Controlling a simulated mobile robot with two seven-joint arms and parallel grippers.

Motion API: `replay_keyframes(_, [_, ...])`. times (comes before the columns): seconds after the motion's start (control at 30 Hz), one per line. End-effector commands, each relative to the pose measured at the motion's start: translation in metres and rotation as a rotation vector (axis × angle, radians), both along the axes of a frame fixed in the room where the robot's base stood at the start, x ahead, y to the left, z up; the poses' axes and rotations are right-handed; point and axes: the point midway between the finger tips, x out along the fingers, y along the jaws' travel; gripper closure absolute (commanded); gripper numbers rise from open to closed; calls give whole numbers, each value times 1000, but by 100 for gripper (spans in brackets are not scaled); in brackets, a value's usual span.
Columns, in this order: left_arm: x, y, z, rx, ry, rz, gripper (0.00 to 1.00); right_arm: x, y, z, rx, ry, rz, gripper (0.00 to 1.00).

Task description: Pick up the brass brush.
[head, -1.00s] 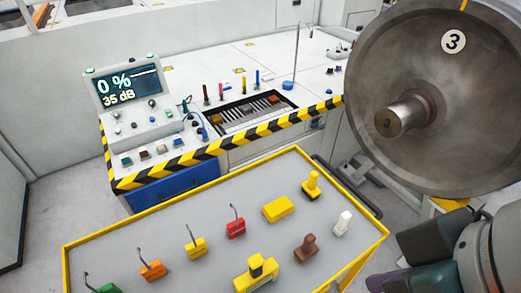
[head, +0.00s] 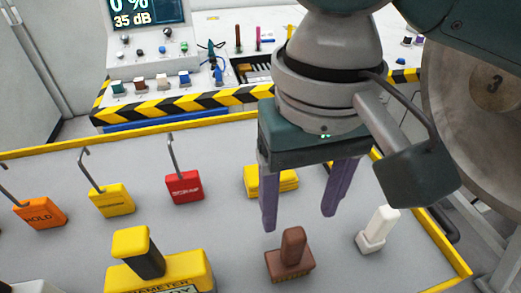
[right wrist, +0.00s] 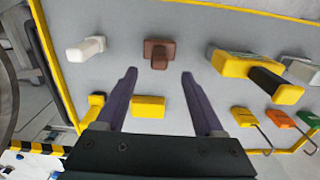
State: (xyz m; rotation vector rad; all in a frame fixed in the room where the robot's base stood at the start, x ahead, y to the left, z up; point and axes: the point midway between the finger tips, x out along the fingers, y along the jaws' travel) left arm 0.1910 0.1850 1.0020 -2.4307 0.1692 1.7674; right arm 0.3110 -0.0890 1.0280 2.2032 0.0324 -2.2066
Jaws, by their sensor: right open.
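The brown brush (head: 290,256), a block with an upright handle that I take for the brass brush, stands on the grey tray table near its front edge. It also shows in the right wrist view (right wrist: 159,53), just beyond and between the fingertips. My right gripper (head: 299,220) points down above the table with its purple fingers apart and nothing between them. In the head view its fingertips show just above and behind the brush's handle, not touching it. My left gripper is not in view.
A white-handled brush (head: 378,230) stands right of the brown one. A yellow block (head: 262,181) lies behind the fingers. A large yellow gauge (head: 160,272) is to the left. Red, yellow and orange hooked tags (head: 185,188) stand further back. A yellow rim (head: 455,268) edges the table.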

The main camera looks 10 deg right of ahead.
Motion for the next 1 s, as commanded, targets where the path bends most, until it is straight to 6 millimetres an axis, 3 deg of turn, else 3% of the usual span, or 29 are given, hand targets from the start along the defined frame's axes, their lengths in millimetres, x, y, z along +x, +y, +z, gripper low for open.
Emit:
replay_keyframes(0.53, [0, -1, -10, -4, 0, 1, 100, 1, -1, -72, -1, 0, 2, 30])
replay_keyframes(0.87, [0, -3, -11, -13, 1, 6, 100, 1, 0, -79, 1, -3, 4, 31])
replay_keyframes(1.0, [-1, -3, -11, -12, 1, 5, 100, 1, 0, -79, 1, -3, 3, 47])
